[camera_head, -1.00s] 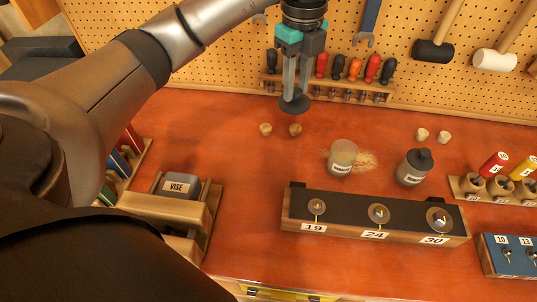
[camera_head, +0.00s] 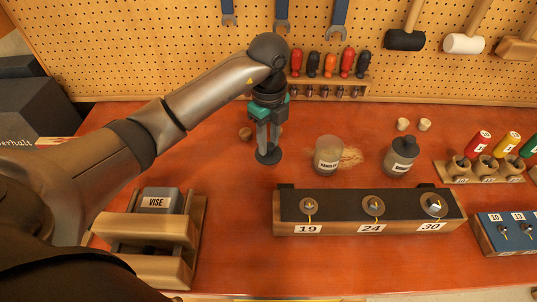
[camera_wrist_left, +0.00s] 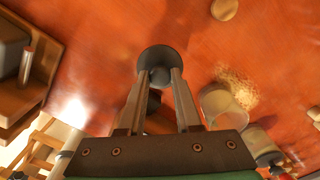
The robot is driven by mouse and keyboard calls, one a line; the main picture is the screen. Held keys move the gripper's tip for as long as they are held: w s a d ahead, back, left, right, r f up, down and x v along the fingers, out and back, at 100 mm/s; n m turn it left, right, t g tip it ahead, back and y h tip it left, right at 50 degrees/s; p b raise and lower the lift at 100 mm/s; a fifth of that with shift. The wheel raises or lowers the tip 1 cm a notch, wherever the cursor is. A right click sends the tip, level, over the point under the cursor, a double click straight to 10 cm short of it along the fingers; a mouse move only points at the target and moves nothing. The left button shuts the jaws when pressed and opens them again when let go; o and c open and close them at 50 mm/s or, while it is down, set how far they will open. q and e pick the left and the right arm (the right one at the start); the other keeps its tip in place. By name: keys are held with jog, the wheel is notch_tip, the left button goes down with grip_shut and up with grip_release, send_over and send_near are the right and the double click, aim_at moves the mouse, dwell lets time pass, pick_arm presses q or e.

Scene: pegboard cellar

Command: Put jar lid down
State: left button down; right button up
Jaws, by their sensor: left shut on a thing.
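My left gripper (camera_head: 268,146) is shut on the dark grey jar lid (camera_head: 268,157), a round disc held flat below the fingertips. In the left wrist view the gripper (camera_wrist_left: 158,82) grips the knob of the lid (camera_wrist_left: 157,55). The lid is low over the red bench; I cannot tell whether it touches. An open, labelled glass jar (camera_head: 328,157) stands just to the right of it, and shows in the wrist view (camera_wrist_left: 221,105). My right gripper is not in view.
Sawdust (camera_head: 350,157) lies beside the open jar. A lidded jar (camera_head: 399,158) stands further right. A socket rack (camera_head: 340,228) is in front, a vise (camera_head: 148,240) front left. Bare bench lies left of the lid.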

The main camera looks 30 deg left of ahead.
aim_at(268, 155)
pick_arm(q)
jog(key=shift+f, duration=2.3)
jog(key=shift+f+b, duration=0.15)
jog(key=shift+b, duration=0.15)
jog(key=c, duration=0.6)
grip_release()
notch_tip(268, 155, up, 12)
jog(key=shift+r+p, duration=0.2)
jog(key=shift+p, duration=0.45)
jog(key=shift+s+f, duration=0.1)
